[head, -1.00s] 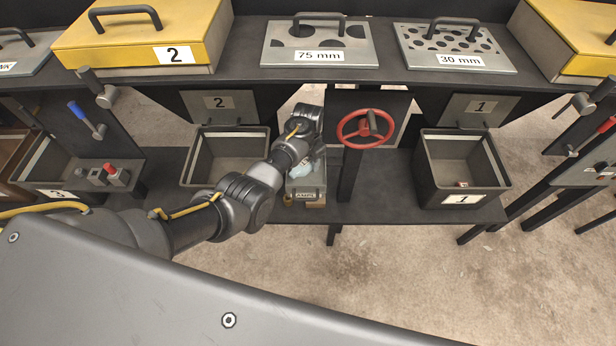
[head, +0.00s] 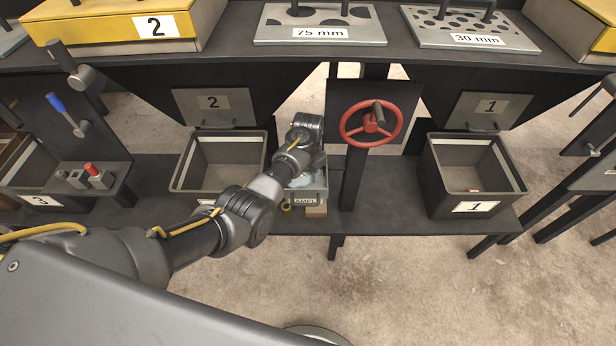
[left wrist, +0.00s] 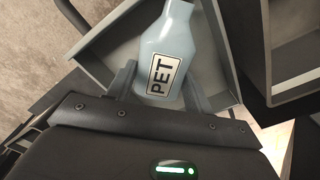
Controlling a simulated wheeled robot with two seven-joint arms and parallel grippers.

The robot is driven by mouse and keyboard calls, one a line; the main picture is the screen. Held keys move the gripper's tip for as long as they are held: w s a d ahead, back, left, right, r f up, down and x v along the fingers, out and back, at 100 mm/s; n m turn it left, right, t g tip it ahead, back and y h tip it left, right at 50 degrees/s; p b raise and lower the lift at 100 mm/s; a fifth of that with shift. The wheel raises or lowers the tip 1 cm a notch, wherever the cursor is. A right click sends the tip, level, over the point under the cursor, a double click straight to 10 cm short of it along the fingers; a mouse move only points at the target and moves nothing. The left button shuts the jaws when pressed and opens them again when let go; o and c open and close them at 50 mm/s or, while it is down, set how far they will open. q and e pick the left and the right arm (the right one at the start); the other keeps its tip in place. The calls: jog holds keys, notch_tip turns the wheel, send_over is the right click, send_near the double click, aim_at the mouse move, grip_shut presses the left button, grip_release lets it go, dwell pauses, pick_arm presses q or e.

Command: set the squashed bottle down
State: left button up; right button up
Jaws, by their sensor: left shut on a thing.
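The squashed bottle (left wrist: 177,45), pale blue with a PET label, is between the fingers of my left gripper (left wrist: 158,88) in the left wrist view. The gripper is shut on it. A grey tray (left wrist: 115,40) lies behind the bottle there. In the head view the left gripper (head: 302,165) points down at the small grey tray (head: 318,196), whose label is partly covered. Only a bit of the bottle (head: 302,182) shows, over or in the tray. Whether it touches the tray floor is hidden. My right gripper is not in view.
Bin 2 (head: 178,180) stands left of the tray. A red handwheel (head: 345,127) on a dark post is close on the right. Bin 1 (head: 432,195) stands farther right on the same dark shelf (head: 385,205). A 75 mm plate (head: 270,35) lies above.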

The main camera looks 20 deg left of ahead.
aim_at(308, 171)
pick_arm(q)
jog(key=shift+f, duration=0.1)
jog(key=o, duration=0.9)
jog(key=shift+o, duration=0.2)
notch_tip(308, 171, up, 12)
jog(key=p, duration=1.3)
